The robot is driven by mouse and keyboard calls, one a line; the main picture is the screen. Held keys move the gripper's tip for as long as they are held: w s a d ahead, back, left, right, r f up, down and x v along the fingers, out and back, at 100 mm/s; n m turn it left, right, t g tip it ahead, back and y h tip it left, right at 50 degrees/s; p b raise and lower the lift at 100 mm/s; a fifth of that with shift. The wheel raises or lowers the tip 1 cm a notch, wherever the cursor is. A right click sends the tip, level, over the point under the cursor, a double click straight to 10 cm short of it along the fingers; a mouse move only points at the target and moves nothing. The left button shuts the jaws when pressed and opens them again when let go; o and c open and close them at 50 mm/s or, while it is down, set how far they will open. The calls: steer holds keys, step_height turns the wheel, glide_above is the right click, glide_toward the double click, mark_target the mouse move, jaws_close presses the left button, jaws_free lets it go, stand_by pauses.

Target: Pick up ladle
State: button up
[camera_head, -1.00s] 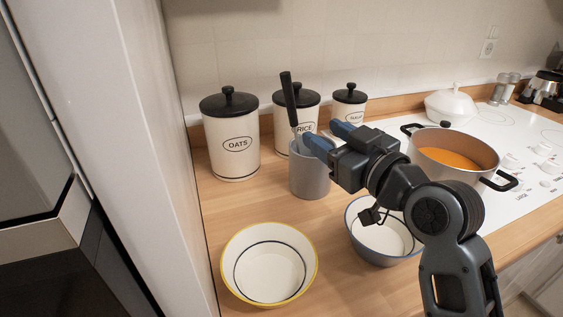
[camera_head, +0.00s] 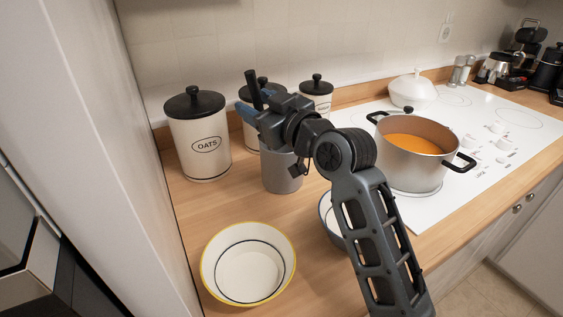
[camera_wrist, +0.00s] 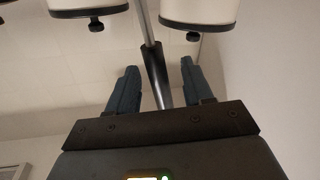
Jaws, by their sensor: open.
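The ladle's dark handle (camera_head: 254,88) stands up, slightly tilted, from a grey cylindrical holder (camera_head: 283,176) on the wooden counter. The ladle's bowl end is hidden. My gripper (camera_head: 255,104) is above the holder at the handle, and its wrist hides much of the handle and the holder's rim. In the wrist view the picture is upside down, and the handle (camera_wrist: 155,66) runs between the two blue fingers of my open gripper (camera_wrist: 158,70). A gap shows on both sides of the handle there.
The oats canister (camera_head: 198,140) and other lidded canisters stand behind and beside the holder. A yellow-rimmed bowl (camera_head: 284,268) and a partly hidden blue-rimmed bowl (camera_head: 328,218) are in front. A pot of orange soup (camera_head: 408,172) is on the white hob at right.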

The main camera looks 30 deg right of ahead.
steer(key=shift+c, duration=0.5)
jaws_close()
steer(key=shift+r, duration=0.1)
